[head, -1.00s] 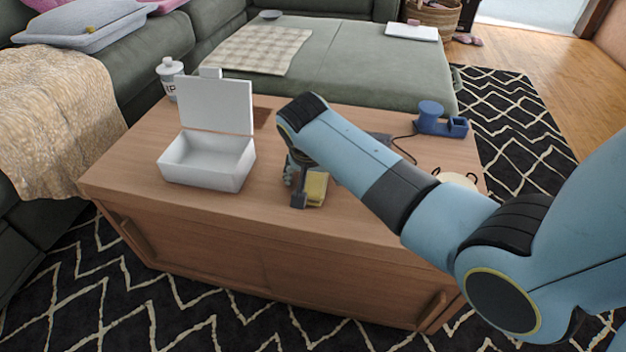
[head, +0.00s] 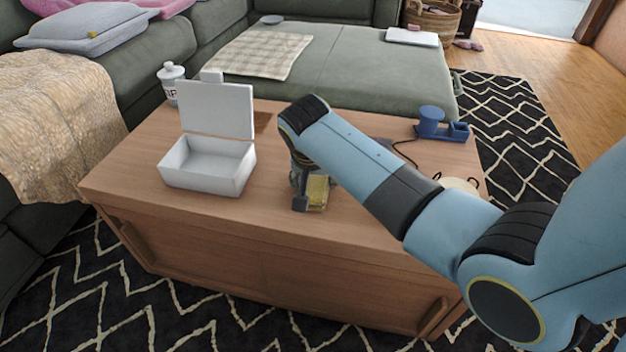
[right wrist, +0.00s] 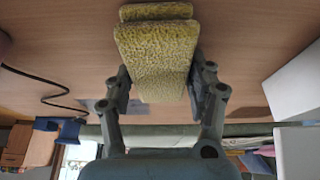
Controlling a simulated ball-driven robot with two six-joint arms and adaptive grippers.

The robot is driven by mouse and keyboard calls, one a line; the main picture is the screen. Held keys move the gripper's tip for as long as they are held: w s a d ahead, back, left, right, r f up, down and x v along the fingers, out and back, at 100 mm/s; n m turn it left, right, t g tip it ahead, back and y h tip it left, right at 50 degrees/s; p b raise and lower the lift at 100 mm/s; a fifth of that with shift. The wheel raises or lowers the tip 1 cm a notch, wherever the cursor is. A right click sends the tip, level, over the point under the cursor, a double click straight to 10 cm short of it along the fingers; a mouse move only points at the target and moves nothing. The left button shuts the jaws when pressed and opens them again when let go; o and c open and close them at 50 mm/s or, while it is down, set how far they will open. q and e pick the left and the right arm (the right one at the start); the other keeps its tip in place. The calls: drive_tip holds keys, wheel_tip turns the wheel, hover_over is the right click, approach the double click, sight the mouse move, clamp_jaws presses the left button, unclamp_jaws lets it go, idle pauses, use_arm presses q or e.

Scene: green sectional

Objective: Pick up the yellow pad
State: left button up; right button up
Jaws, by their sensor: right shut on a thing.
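The yellow pad (head: 318,191) is at the front middle of the wooden table, partly hidden by my right gripper (head: 308,198). In the right wrist view the yellow pad (right wrist: 157,50) has a rough, speckled face and sits between the two fingers of my right gripper (right wrist: 155,92). The gripper is shut on the pad. I cannot tell whether the pad is clear of the tabletop. My left gripper is not in view.
An open white box (head: 207,177) stands left of my right gripper on the wooden table (head: 240,225). A white bottle (head: 171,82) is behind it. A blue tape dispenser (head: 441,124) and a cream round item (head: 459,185) are to the right. Bare tabletop lies between box and gripper.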

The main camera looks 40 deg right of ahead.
sight(315, 178)
wheel_tip(315, 178, up, 4)
drive_tip(key=p, duration=0.3)
drive_tip(key=shift+w+r, duration=0.1)
drive_tip(key=shift+r, duration=0.15)
drive_tip(key=s+r, duration=0.1)
drive_tip(key=s+p, duration=0.1)
drive_tip(key=shift+s+d+r+p, duration=0.1)
drive_tip(key=shift+s+r+p, duration=0.2)
drive_tip(key=shift+s+r, duration=0.1)
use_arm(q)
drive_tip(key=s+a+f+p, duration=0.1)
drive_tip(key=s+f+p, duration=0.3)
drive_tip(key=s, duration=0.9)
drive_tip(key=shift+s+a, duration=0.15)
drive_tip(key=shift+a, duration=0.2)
use_arm(e)
drive_tip(key=s+r, duration=0.4)
drive_tip(key=s, duration=0.4)
drive_tip(key=shift+s+d+r, duration=0.3)
drive_tip(key=shift+s+r, duration=0.1)
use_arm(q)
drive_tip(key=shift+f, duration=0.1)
